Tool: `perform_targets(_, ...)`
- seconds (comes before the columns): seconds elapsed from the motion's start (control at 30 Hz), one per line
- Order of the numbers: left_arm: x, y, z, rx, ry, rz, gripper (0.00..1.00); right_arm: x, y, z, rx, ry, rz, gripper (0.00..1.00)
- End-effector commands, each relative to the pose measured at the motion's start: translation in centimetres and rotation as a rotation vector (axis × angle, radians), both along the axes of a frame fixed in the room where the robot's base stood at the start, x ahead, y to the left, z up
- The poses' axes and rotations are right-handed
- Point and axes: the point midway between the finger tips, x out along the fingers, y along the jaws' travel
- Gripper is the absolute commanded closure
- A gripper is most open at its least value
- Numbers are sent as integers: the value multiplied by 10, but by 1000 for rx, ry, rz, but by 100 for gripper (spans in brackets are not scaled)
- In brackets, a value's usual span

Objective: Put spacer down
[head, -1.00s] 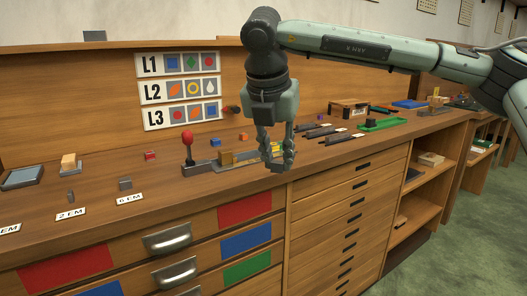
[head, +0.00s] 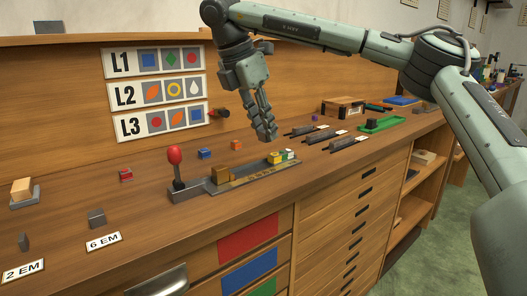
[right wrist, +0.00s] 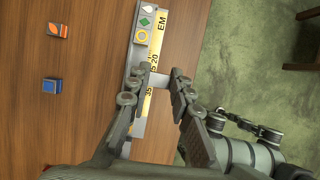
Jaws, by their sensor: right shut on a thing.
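My right gripper (head: 266,138) hangs over the bench, just behind and above the right end of the metal composing stick (head: 240,181). In the right wrist view its fingers (right wrist: 155,90) are shut on a small grey piece (right wrist: 157,80), apparently the spacer. That piece overlaps the stick's scale in this view; I cannot tell if it touches. Type blocks with a white drop, green diamond and yellow ring (right wrist: 141,37) stand in the stick, beyond the fingertips. A brown block (head: 220,173) sits near the stick's red-knobbed lever (head: 175,157). My left gripper is out of view.
Loose blue (head: 204,154) and orange (head: 235,145) blocks lie behind the stick. Grey spacers stand by the 6 EM (head: 104,241) and 2 EM (head: 24,270) labels. The L1 to L3 signs (head: 153,92) are on the back panel.

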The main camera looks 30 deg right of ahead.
Motion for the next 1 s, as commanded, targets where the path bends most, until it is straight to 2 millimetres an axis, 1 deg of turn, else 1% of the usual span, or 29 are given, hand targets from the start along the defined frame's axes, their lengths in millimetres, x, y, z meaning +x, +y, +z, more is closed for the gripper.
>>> perform_targets(0.03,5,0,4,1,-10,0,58,9,-6,-10,3,4,-2,100)
perform_targets(0.1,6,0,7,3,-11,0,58,19,-14,-18,3,4,-2,100)
perform_targets(0.2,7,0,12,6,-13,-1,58,31,-22,-24,2,1,1,100)
perform_targets(0.3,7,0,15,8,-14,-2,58,36,-26,-27,1,0,1,100)
perform_targets(0.37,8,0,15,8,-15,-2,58,37,-27,-32,0,1,2,100)
perform_targets(0.43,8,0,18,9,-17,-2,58,37,-28,-42,1,2,2,100)
perform_targets(0.5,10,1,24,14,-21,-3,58,37,-28,-54,1,3,2,100)
perform_targets(0.6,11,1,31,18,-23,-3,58,37,-28,-65,2,2,1,100)
perform_targets(0.7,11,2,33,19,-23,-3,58,37,-28,-68,0,-1,0,100)
perform_targets(1.0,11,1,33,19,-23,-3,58,37,-28,-70,0,-1,0,100)
